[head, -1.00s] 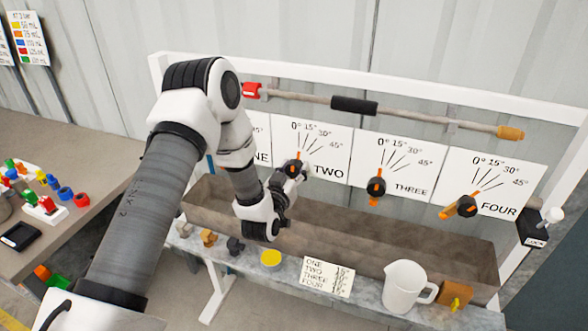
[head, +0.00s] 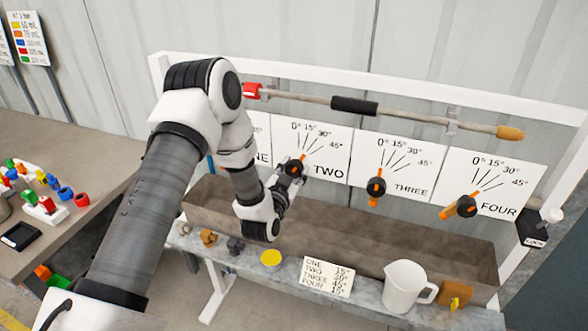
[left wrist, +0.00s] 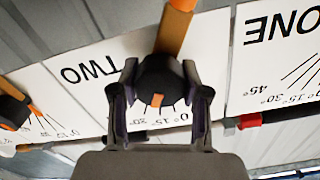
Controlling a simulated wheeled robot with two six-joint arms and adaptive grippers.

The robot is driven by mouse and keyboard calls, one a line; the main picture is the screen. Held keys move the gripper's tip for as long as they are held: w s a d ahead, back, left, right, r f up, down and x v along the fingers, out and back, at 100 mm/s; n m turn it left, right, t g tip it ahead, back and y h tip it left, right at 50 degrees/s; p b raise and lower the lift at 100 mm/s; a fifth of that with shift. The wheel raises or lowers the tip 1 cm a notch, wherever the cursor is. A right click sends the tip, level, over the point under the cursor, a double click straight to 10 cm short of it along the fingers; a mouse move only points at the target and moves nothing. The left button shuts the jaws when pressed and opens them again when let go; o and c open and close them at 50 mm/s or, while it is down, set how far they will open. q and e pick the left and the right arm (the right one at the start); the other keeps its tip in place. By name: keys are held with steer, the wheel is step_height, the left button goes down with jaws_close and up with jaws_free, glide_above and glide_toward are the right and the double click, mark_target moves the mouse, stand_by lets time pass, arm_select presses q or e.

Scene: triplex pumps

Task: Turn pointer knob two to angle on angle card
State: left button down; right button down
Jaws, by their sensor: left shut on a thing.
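Knob two, a round black knob with a small orange mark (left wrist: 157,84), sits on the white card marked TWO (head: 326,139). It also shows in the head view (head: 297,165). An orange bar (left wrist: 175,28) extends from it in the left wrist view. My left gripper (left wrist: 160,104) is shut on the knob, one finger on each side. It also shows in the head view (head: 290,174). In the head view the orange tip points up and slightly right of vertical. The angle card (head: 327,277) lies on the front ledge; its small figures are hard to read.
Knob three (head: 376,187) and knob four (head: 466,206) are to the right. A brown trough (head: 400,258) runs below the dial cards. A white jug (head: 404,287), a yellow disc (head: 271,258) and small blocks stand on the ledge.

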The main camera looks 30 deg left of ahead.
arm_select(q)
steer(key=shift+r, duration=0.1)
steer(key=c, duration=0.5)
jaws_free()
steer(key=shift+c, duration=0.2)
steer(key=v, duration=1.2)
